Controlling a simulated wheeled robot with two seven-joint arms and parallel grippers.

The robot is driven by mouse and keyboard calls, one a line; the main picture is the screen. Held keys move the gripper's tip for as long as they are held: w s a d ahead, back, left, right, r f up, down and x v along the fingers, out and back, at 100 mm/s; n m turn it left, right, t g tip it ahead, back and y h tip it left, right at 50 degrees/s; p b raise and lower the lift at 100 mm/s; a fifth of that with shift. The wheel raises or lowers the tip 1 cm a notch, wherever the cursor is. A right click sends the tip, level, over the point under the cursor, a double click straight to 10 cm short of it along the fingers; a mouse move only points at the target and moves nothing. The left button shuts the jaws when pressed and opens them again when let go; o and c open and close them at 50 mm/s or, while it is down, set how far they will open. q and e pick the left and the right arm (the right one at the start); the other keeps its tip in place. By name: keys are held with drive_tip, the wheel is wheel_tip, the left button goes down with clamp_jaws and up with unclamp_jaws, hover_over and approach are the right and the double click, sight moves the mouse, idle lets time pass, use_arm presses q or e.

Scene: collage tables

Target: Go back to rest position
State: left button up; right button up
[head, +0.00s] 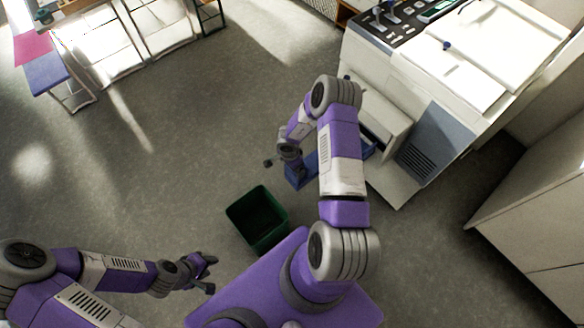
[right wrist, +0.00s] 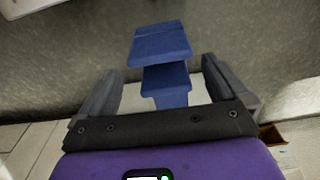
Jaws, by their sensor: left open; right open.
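My left gripper (head: 209,272) is at the lower left in the head view. Its fingers are apart with nothing between them, over the grey floor. My right gripper (head: 284,163) is near the middle of the head view, at the end of the bent right arm. In the right wrist view its two fingers (right wrist: 161,80) are spread apart and empty. A blue step-like object (right wrist: 165,48) shows beyond and between them; it also shows in the head view (head: 299,174), partly hidden by my right arm.
A dark green open bin (head: 259,217) stands on the floor just ahead of my purple base. A large white printer (head: 450,60) with open lower panels is at the upper right. A white cabinet (head: 540,215) is at the right. Tables (head: 110,45) stand far left; the floor between is clear.

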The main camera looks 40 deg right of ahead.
drive_tip(key=shift+r, duration=0.1)
idle(0.5)
drive_tip(key=s+a+r+n+y, duration=0.1)
drive_tip(key=s+a+n, duration=0.3)
drive_tip(key=a, duration=0.4)
drive_tip(key=s+a+r+n+y, duration=0.2)
drive_tip(key=s+a+r+n, duration=0.2)
drive_tip(key=a, duration=0.4)
drive_tip(key=s+a+r+n+y, duration=0.2)
drive_tip(key=s+a+n, duration=0.3)
drive_tip(key=a+n, duration=0.2)
drive_tip(key=shift+s+a+r+t, duration=0.3)
drive_tip(key=shift+a, duration=0.8)
